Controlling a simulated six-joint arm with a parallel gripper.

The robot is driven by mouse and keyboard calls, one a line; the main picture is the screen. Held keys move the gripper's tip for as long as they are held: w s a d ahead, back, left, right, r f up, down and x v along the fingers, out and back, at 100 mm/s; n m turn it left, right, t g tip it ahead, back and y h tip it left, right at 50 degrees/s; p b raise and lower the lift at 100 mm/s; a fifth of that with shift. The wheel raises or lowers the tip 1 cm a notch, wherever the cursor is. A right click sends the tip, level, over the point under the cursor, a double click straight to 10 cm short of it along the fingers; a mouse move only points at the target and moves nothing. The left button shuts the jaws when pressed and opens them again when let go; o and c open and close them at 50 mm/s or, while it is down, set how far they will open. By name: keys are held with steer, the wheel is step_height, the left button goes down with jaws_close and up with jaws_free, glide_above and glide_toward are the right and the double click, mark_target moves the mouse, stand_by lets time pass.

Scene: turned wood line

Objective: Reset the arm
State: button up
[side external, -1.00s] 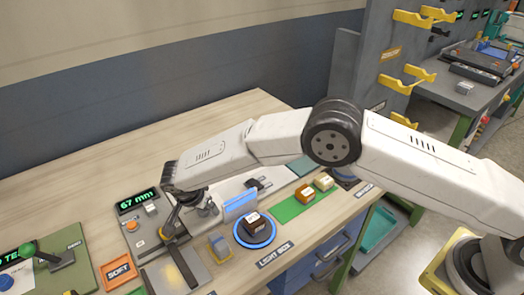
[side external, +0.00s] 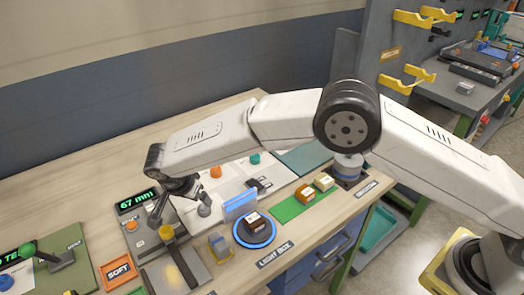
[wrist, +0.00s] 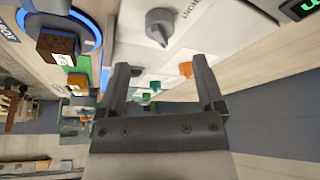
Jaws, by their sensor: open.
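My gripper (side external: 176,204) hangs at the end of my arm over the left part of the workbench, near the display reading 67 mm (side external: 137,201). In the wrist view my gripper (wrist: 163,82) has its two dark fingers spread apart with nothing between them. A grey pointed piece (wrist: 161,24) shows beyond the fingertips; in the side view a grey piece (side external: 204,209) stands just right of my gripper. My arm reaches across the bench from the right, bent at a raised dark joint.
A dark brown block (side external: 252,218) sits on the blue-ringed light box (side external: 241,239). A green strip (side external: 288,210) bears an orange-brown block (side external: 305,193) and a pale block (side external: 324,182). A blue divider (side external: 240,205) stands upright nearby. The wooden bench top at the back left is clear.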

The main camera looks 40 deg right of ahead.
steer(key=shift+s+a+r, duration=0.15)
steer(key=shift+a+r, duration=0.05)
steer(key=shift+r, duration=0.35)
steer(key=s+d+r+n+y, duration=0.1)
steer(key=s+d+r+n, duration=0.25)
steer(key=d, duration=0.55)
steer(key=s+d+r+n+y, duration=0.2)
steer(key=s+d+n, duration=0.15)
steer(key=d, duration=0.65)
steer(key=s+d+n, duration=0.2)
steer(key=s+d, duration=0.3)
steer(key=s, duration=0.3)
steer(key=s+d+n+y, duration=0.1)
steer(key=s+d+n, duration=0.1)
steer(key=s+d, duration=0.3)
steer(key=s, duration=0.3)
steer(key=shift+s+d+r+n, duration=0.2)
steer(key=shift+s+d+n, duration=0.05)
steer(key=shift+s+n, duration=0.15)
